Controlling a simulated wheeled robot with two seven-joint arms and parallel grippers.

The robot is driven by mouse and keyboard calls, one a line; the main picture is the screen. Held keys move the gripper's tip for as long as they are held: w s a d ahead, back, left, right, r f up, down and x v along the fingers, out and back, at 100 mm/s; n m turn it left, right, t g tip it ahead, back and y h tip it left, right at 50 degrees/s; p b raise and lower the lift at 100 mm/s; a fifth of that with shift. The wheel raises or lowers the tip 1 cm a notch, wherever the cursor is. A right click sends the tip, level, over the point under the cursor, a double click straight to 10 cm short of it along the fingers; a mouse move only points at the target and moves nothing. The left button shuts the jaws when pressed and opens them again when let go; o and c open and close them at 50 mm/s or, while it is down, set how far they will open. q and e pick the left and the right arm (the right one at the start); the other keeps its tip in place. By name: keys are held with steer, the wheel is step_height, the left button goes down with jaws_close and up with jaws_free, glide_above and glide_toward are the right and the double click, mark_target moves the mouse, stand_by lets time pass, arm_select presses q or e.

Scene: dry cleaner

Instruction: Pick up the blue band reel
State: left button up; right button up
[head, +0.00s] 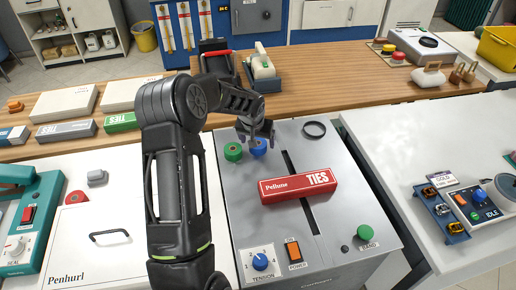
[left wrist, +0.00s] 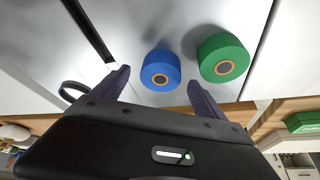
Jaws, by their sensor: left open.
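The blue band reel (head: 258,149) stands on the grey top of the banding machine (head: 232,190), near its back edge. My left gripper (head: 256,133) is just above and behind it, partly covering it in the head view. In the left wrist view the blue band reel (left wrist: 160,70) shows between the two open fingertips (left wrist: 160,80), with no clear contact. The green band reel (left wrist: 222,58) is beside it, close to the outside of one finger. The green reel is left of the blue one in the head view (head: 233,152). My right gripper is not in view.
A red TIES box (head: 298,187) lies across the machine's slot, in front of the reels. A black ring (head: 314,130) lies at the back right of the machine top.

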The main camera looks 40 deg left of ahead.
arm_select(q)
steer(key=shift+w+a+f, duration=0.15)
steer(key=shift+w+f, duration=0.1)
steer(key=shift+f, duration=0.4)
steer(key=shift+r, duration=0.1)
steer(key=shift+c, duration=0.3)
steer(key=c, duration=1.4)
steer(key=shift+c, duration=0.2)
step_height(320, 180, up, 10)
steer(key=p, duration=0.4)
steer(key=shift+p, duration=0.4)
